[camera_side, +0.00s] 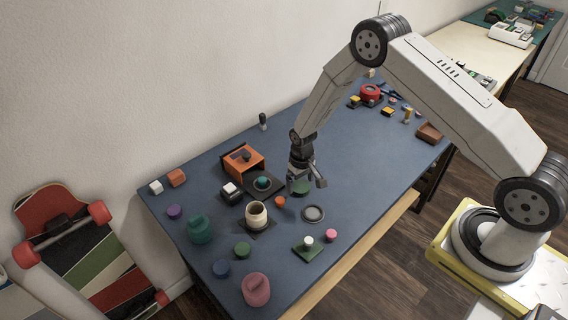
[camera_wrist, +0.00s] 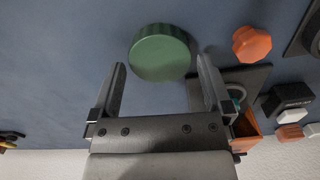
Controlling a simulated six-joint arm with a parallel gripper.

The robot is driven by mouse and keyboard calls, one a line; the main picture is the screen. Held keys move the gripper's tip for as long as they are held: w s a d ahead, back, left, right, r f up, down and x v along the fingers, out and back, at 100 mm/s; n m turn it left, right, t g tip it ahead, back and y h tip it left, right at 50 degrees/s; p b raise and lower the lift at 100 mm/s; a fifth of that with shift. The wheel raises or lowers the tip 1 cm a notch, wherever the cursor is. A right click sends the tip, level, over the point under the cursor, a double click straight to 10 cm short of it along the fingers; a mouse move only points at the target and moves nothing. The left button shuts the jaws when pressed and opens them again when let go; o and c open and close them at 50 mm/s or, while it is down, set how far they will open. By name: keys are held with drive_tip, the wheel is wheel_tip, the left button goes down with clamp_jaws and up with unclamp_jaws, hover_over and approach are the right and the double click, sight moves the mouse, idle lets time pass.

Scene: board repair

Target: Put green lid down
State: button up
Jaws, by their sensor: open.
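The green lid (camera_side: 302,188) is a round, flat-topped disc near the middle of the blue table. It also shows in the wrist view (camera_wrist: 160,53), between and just beyond my two finger tips. It appears to lie on the table top. My gripper (camera_side: 307,182) is open and points down at the lid, with one finger on each side. No grip on the lid shows. In the side view my gripper partly covers the lid, so the gap between fingers and lid cannot be told.
An orange knob (camera_side: 280,201) lies close to the lid. A grey disc (camera_side: 312,213), a cream cup (camera_side: 257,215) and a dark plate with a teal knob (camera_side: 263,183) are near. An orange box (camera_side: 243,160) stands behind. The table to the right of my gripper is fairly clear.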

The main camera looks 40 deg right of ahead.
sight(300, 186)
wheel_tip(300, 186, up, 11)
idle(0.7)
idle(0.4)
drive_tip(key=shift+r, duration=0.1)
drive_tip(key=s+a+r+t, duration=0.1)
drive_tip(key=s+r, duration=0.5)
drive_tip(key=s, duration=0.3)
drive_tip(key=s+a+r+n+t, duration=0.1)
drive_tip(key=s+r, duration=0.6)
drive_tip(key=s, duration=0.2)
drive_tip(key=shift+s+a+t, duration=0.3)
drive_tip(key=shift+s+a, duration=0.05)
drive_tip(key=shift+a, duration=0.05)
